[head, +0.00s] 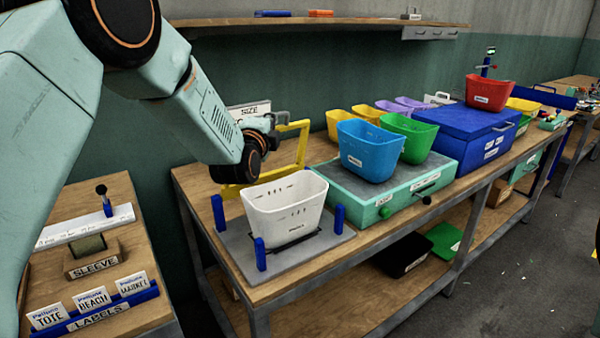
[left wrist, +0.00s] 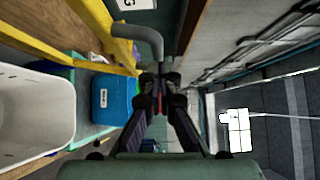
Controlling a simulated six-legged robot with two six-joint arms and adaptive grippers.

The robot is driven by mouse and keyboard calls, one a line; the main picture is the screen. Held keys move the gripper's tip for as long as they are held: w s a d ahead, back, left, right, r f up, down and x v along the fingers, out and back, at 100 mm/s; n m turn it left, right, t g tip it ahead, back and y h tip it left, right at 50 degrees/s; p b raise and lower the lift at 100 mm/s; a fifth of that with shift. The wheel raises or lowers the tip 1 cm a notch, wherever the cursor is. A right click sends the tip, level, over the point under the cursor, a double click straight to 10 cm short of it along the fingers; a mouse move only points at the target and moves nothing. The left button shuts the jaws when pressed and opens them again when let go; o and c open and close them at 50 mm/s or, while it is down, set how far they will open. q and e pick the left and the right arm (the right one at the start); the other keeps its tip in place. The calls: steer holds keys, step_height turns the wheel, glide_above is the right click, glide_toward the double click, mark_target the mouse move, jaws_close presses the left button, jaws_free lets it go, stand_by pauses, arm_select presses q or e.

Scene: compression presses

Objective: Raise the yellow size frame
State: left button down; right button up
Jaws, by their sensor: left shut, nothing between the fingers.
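The yellow size frame (head: 303,147) stands behind a white tote (head: 286,208) on a grey base plate with blue posts; my left arm hides part of it. A grey bent handle (left wrist: 148,36) juts from the frame in the left wrist view, where the frame's yellow bars (left wrist: 88,18) also show. My left gripper (head: 270,128) is shut and empty, close to the handle at the frame's top. In the left wrist view its closed fingertips (left wrist: 160,76) sit just below the handle's end; I cannot tell if they touch. My right gripper is not in view.
A blue tote (head: 369,150) stands on a teal-edged press (head: 400,207) to the right, with coloured totes and a blue box (head: 466,135) beyond. A SIZE sign (head: 247,110) stands behind the arm. A shelf (head: 320,24) runs above. A side table (head: 125,258) holds labels.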

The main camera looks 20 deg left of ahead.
arm_select(q)
steer(key=shift+w+a+r+n+g+p, duration=0.2)
steer(key=shift+w+a+n+g+p, duration=0.15)
steer(key=shift+a+p, duration=0.2)
stand_by(0.4)
steer(key=shift+f, duration=0.1)
